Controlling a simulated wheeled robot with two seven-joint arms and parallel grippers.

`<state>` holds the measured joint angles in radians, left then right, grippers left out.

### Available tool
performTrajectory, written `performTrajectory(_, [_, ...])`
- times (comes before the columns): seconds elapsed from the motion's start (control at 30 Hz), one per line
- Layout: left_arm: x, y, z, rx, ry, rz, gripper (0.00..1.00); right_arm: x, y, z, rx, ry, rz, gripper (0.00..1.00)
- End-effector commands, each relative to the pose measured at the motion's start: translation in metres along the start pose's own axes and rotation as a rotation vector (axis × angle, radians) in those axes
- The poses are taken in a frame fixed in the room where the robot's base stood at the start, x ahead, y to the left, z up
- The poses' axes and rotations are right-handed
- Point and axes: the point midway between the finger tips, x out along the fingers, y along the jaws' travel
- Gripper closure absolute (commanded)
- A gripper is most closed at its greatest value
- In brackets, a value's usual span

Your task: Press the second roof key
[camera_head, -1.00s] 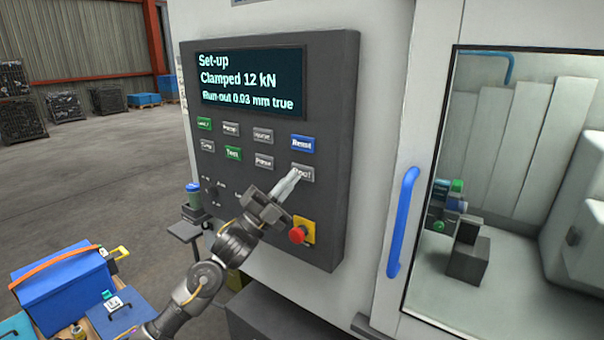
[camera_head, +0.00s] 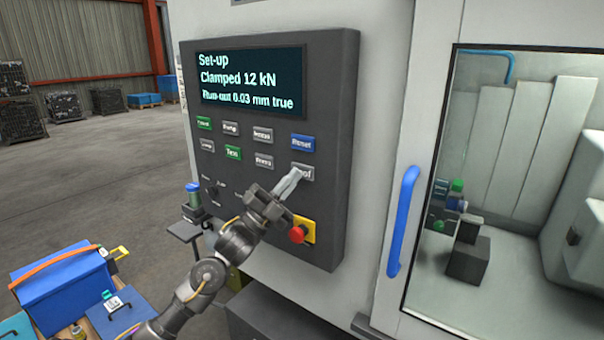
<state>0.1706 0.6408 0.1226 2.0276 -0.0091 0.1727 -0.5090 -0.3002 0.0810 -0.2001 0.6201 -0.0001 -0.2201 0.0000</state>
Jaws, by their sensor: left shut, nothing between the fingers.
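The roof key (camera_head: 307,173) is a grey key at the right end of the lower key row on the dark control panel (camera_head: 335,120). Its label is partly covered by my fingertips. My left gripper (camera_head: 295,174) is shut and empty, its fingertips at the left part of the roof key; I cannot tell whether they touch it. The screen (camera_head: 252,82) above reads "Set-up", "Clamped 12 kN" and "Run-out 0.03 mm true". My right gripper is not in view.
A red stop button (camera_head: 297,234) on a yellow plate sits just below my left gripper. The blue key (camera_head: 303,143) is right above the roof key. A blue door handle (camera_head: 403,220) stands right of the panel. A blue toolbox (camera_head: 65,290) is at lower left.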

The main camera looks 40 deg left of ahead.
Motion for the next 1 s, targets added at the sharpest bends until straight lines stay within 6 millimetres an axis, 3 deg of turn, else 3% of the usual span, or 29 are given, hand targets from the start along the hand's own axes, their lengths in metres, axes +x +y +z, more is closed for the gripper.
performTrajectory(1.0, [0.0053, 0.0043, 0.0037, -0.001, 0.000, 0.000, 1.00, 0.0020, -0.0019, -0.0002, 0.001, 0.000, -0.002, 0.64])
